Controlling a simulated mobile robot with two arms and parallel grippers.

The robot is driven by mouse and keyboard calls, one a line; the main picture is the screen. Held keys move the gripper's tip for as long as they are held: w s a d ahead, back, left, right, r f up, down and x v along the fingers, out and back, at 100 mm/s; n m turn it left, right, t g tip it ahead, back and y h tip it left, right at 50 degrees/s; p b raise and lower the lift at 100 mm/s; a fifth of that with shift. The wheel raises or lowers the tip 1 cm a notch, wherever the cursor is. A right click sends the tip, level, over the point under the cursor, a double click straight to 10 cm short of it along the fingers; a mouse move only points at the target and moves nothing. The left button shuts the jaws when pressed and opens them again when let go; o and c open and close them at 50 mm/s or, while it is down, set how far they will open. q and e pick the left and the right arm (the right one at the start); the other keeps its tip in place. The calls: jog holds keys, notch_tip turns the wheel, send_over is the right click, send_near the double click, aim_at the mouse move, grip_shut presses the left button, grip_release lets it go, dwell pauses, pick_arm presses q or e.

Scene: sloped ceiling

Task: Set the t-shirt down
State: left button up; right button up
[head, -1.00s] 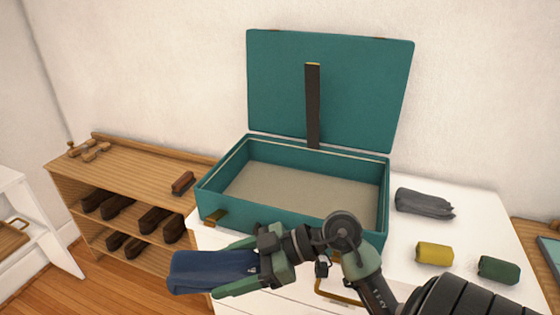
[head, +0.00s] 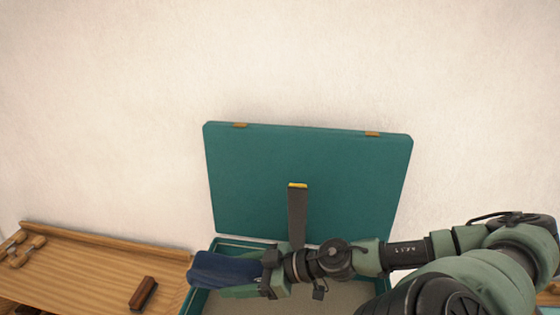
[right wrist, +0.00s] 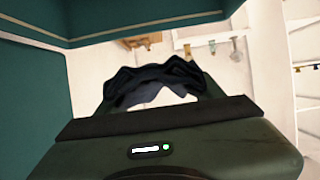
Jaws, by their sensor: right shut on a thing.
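A folded navy-blue t-shirt (head: 222,268) is held in my right gripper (head: 248,277), which points left in the head view. The dark cloth (right wrist: 150,82) also shows between the fingers in the right wrist view. The t-shirt is over the left part of the open teal suitcase (head: 250,170), close to its left side and the lower edge of the lid. Most of the suitcase's inside is hidden by my arm or cut off by the frame. I cannot tell how high the t-shirt is above the suitcase floor. My left gripper is out of view.
The raised lid, with a dark strap (head: 297,215) hanging on it, stands just behind my gripper. The wall behind is bare.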

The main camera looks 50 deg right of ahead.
notch_tip(320, 180, down, 3)
jog(key=shift+s+d+r+b, duration=0.1)
jog(key=shift+d+b, duration=0.05)
jog(key=shift+b, duration=0.65)
jog(key=f+b, duration=0.1)
jog(key=f, duration=0.5)
jog(key=f+b, duration=0.2)
jog(key=f, duration=0.4)
jog(key=shift+s+a, duration=0.1)
jog(key=shift+a, duration=0.1)
jog(key=shift+s+f+b, duration=0.1)
jog(key=shift+f+b, duration=0.2)
jog(key=shift+f, duration=0.25)
jog(key=shift+a+f+b, duration=0.1)
jog(key=shift+f+b, duration=0.25)
jog(key=shift+f, duration=1.5)
jog(key=shift+f, duration=0.1)
jog(key=o, duration=1.5)
jog(key=shift+f, duration=0.1)
